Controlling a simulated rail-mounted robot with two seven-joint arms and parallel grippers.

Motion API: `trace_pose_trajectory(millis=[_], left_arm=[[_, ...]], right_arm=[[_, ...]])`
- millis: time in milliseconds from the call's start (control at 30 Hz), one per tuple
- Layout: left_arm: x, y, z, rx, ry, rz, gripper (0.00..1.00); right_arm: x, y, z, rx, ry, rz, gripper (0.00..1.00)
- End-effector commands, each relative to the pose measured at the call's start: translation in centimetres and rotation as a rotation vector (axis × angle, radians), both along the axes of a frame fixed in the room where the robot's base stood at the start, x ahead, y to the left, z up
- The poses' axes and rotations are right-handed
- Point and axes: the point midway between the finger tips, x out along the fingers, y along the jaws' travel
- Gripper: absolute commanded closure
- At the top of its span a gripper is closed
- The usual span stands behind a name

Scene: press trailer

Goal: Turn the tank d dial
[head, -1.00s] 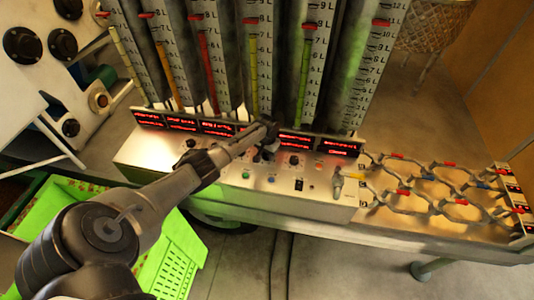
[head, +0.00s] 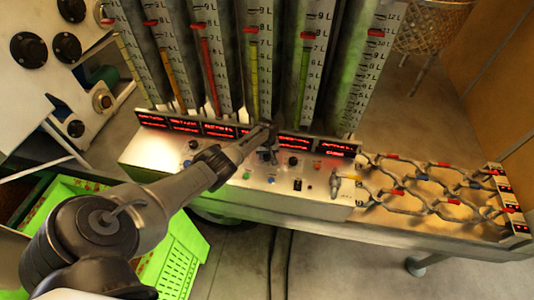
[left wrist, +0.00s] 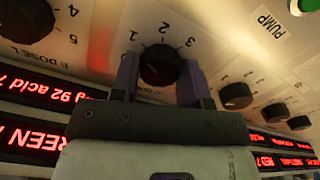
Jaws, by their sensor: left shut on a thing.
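My left gripper (left wrist: 160,82) is shut on a black round dial (left wrist: 161,64) on the metal control panel, one finger on each side of it. Marks 1, 2 and 3 show around the dial, and its name label is hidden. The dial to its left (left wrist: 27,14) has a label reading like "E DOSE", so the held dial is likely tank d. In the head view the left gripper (head: 269,154) points down onto the middle of the panel (head: 230,172), covering the dial. My right gripper is not in view.
Several tall graduated tanks (head: 304,65) with coloured level strips stand behind the panel. Red displays (head: 296,143) line their base. More dials (left wrist: 236,95) sit nearby on the panel. A wire-like rack (head: 430,190) lies to the right and a green crate (head: 178,262) at lower left.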

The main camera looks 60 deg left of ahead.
Motion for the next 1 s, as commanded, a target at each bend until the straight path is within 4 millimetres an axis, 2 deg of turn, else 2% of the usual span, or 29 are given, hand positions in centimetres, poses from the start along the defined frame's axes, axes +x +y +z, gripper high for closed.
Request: trace_pose_trajectory(millis=[300, 767, 800, 1000], left_arm=[[0.02, -0.01, 0.03, 0.0, 0.0, 0.082, 0.82], [0.01, 0.0, 0.0, 0.0, 0.0, 0.091, 0.82], [0.01, 0.0, 0.0, 0.0, 0.0, 0.091, 0.55], [0.01, 0.02, 0.0, 0.0, 0.0, 0.09, 0.35]], right_arm=[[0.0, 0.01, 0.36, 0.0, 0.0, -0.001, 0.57], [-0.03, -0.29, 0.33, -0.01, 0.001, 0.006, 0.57], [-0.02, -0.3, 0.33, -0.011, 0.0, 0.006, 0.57], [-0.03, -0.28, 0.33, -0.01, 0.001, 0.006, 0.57]])
